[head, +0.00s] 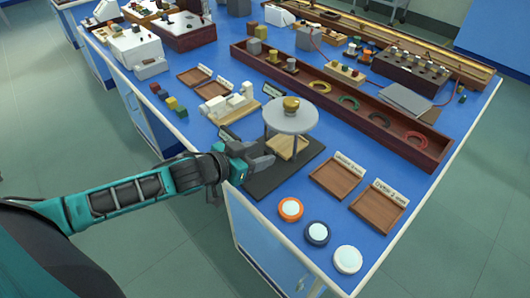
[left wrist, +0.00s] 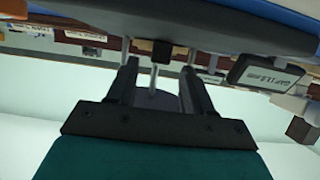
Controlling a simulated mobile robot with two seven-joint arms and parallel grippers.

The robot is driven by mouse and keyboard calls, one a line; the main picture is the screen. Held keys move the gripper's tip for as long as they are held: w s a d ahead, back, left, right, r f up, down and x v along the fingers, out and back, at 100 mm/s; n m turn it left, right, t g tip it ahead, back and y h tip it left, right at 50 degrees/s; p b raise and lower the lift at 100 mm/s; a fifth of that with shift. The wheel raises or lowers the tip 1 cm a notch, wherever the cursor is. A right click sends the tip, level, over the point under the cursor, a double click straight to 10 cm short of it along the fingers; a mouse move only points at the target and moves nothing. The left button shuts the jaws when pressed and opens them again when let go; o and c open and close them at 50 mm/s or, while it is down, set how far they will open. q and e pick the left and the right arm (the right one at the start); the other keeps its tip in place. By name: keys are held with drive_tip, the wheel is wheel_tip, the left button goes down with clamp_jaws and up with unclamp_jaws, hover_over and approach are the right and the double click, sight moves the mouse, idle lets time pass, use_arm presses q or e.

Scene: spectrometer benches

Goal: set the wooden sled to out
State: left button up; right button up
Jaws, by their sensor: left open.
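A wooden sled, which I take to be the light wooden block (head: 290,147), sits low beneath a round grey disc (head: 291,117) on thin legs. A brass piece (head: 291,103) stands on the disc. All this is on a dark base plate (head: 262,182). My left gripper (head: 268,158) is open, close to the left of the wooden block and below the disc's level. In the left wrist view its two fingers (left wrist: 157,88) are spread, with a thin metal post and a small black block (left wrist: 152,50) showing between or beyond them. My right gripper is not seen.
A small dark sign (left wrist: 264,72) stands near the disc in the left wrist view. Two shallow brown trays (head: 329,187) (head: 368,213) lie to the right. Orange, blue and white round buttons (head: 290,209) line the front edge. A long brown trough (head: 390,127) runs behind.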

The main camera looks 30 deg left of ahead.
sight(283, 145)
use_arm(q)
drive_tip(key=shift+x, duration=1.5)
drive_tip(key=shift+c, duration=0.3)
clamp_jaws()
